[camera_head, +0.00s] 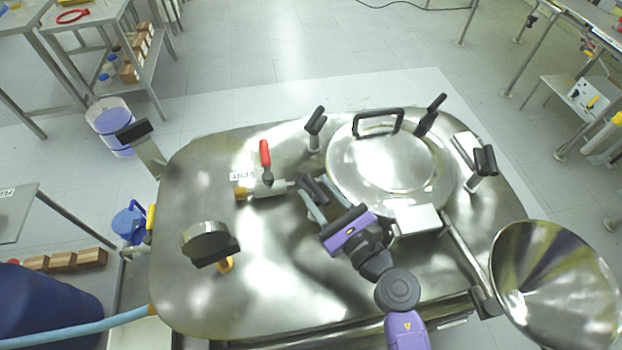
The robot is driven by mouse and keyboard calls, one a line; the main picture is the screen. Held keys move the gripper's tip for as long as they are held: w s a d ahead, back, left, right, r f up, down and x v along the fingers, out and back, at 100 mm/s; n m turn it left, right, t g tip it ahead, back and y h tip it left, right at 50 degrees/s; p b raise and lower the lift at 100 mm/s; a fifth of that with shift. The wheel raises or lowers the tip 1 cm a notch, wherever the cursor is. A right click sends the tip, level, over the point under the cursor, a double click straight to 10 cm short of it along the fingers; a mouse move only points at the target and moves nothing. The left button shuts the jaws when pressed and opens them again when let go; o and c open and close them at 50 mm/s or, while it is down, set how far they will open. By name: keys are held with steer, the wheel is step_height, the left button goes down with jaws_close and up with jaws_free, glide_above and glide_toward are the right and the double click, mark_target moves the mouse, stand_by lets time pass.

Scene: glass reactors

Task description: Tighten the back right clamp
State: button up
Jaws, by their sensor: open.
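The round steel hatch cover (385,165) has a black arched handle and sits on the steel reactor top. The back right clamp (431,115) has a black handle and stands tilted at the hatch's back right edge. Another black-handled clamp (314,122) stands upright at the back left, and one (484,162) stands at the right. A black handle (313,188) shows at the front left of the hatch. My gripper (318,206) is open at this front left handle, well away from the back right clamp. Its fingers partly overlap the handle, so contact cannot be told.
A red-handled vent valve (265,160) stands left of my gripper. A gauge (207,240) rises at the front left of the reactor top (190,175). A large steel funnel (555,280) sits at the right front. Open floor lies behind the reactor.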

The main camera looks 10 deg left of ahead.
mark_target(311, 183)
steer(key=shift+x, duration=1.6)
jaws_close()
